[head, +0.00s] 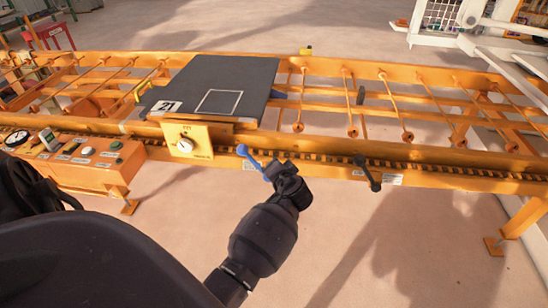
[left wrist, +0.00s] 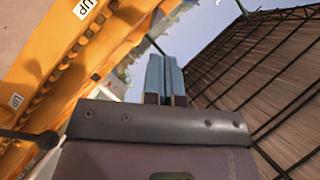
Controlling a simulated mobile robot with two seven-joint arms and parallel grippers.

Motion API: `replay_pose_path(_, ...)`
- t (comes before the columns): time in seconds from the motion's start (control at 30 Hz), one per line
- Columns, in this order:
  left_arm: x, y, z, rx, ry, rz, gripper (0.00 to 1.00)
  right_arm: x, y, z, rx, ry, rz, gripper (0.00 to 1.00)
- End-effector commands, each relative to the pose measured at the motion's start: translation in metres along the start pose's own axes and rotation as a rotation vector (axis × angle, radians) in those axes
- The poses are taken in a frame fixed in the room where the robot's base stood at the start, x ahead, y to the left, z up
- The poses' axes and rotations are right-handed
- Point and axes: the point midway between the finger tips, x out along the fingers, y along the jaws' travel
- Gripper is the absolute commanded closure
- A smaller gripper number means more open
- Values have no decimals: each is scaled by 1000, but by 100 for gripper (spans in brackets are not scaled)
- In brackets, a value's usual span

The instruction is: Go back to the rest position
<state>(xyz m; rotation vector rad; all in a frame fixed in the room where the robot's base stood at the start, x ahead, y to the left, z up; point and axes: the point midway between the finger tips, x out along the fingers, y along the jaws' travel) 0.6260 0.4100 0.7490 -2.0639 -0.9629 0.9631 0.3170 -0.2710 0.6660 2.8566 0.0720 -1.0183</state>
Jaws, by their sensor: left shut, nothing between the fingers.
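My left gripper (head: 287,180) is at the end of the dark arm in the lower middle of the head view, in front of the orange frame's near rail. In the left wrist view its two blue-grey fingers (left wrist: 165,68) are shut together with nothing between them. A blue lever (head: 248,158) sticks up from the near rail right beside the gripper in the head view. Its lower end is hidden by the gripper, and I cannot tell whether they touch. My right gripper is not in view.
The long orange frame (head: 430,150) crosses the view. It bears a dark plate (head: 185,85) marked 21, a panel with a white knob (head: 185,145), a control box (head: 95,160) and a black lever (head: 368,172). Open floor (head: 390,240) lies at the lower right.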

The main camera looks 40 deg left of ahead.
Motion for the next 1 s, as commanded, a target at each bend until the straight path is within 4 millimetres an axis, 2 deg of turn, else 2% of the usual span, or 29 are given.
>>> replay_pose_path(0.5, 0, 0, -1, 6, 4, 1, 100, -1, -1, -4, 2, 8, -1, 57)
replay_pose_path(0.67, -3, 9, -16, -14, 84, 76, 100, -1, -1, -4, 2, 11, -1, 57)
replay_pose_path(0.83, -27, 18, -54, -113, 253, 231, 100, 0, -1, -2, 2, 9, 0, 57)
replay_pose_path(1.0, -62, 19, -62, -197, 405, 383, 100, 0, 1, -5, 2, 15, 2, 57)
